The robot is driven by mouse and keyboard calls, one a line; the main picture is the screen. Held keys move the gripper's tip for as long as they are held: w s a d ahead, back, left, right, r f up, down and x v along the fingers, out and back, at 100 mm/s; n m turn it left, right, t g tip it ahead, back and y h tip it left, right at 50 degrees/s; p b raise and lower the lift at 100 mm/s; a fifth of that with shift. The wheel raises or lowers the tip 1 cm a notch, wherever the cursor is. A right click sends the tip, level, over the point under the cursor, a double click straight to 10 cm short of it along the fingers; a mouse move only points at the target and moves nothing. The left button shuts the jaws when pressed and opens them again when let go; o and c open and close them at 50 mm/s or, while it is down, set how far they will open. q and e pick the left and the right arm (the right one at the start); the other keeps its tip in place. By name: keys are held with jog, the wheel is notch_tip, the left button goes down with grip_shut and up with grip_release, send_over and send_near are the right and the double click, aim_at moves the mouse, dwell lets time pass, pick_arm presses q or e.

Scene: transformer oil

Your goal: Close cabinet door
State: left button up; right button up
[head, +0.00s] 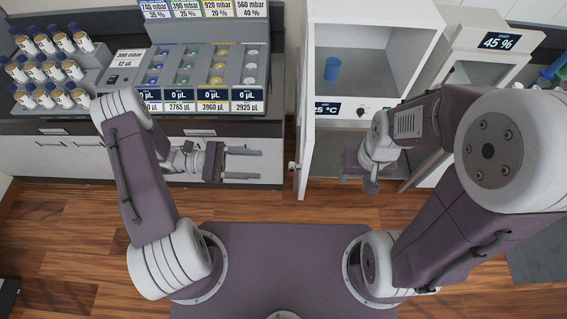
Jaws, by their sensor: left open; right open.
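The white cabinet (372,12) stands at the back centre with its front open, and a blue cup (333,68) is inside. Its door (304,120) is swung out toward me on the left side and shows as a narrow panel, with a small knob (292,166) near its lower end. My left gripper (258,164) is open and empty, left of the door and apart from it, its fingers pointing right. My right gripper (371,186) is right of the door, in front of the cabinet, and appears empty; its fingertips are hard to make out.
A dispensing station (205,65) with displays and a rack of capped vials (48,68) stand on the left counter. A device showing 45 % (500,41) stands right of the cabinet, partly behind my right arm. Wooden floor (255,205) lies free below the grippers.

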pick_arm(q)
jog(key=d+p, duration=0.5)
jog(key=d, duration=0.4)
jog(key=shift+d, duration=0.2)
jog(key=shift+s, duration=0.1)
grip_shut()
dwell(0.9)
